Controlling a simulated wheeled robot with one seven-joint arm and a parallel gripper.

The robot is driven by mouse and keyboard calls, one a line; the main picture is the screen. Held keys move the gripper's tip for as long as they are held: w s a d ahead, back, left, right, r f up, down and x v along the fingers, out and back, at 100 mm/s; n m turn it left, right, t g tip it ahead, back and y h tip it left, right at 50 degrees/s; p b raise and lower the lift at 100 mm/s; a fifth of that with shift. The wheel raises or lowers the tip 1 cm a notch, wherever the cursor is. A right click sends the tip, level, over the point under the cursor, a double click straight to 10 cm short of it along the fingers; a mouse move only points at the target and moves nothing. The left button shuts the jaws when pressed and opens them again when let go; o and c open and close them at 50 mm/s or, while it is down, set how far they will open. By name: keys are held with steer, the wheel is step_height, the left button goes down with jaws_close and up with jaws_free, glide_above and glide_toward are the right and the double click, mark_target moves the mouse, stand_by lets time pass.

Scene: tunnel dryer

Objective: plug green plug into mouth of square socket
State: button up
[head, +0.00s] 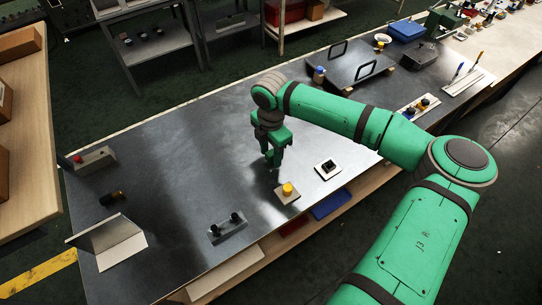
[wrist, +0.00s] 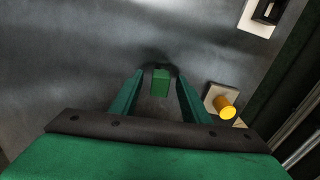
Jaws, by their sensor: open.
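My gripper (head: 273,163) points down over the middle of the dark metal table in the head view. In the wrist view my gripper (wrist: 159,88) is open, one green finger on each side of a small green block, which looks like the green plug (wrist: 160,80). Gaps show between the plug and both fingers. In the head view the plug cannot be told apart from the green fingers. A white square plate with a black raised piece, perhaps the square socket (head: 328,169), lies right of my gripper. It is partly cut off at the wrist view's top right (wrist: 266,11). Its mouth is unclear.
A yellow knob on a beige plate (head: 287,191) stands close by, nearer the table's front edge. A grey block with two black knobs (head: 228,227) and a bent white panel (head: 109,240) are at the left. A plate with black handles (head: 355,64) lies farther back. Bare table surrounds my gripper's left side.

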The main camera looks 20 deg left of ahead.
steer(key=shift+c, duration=0.7)
jaws_close()
steer(key=shift+r, duration=0.1)
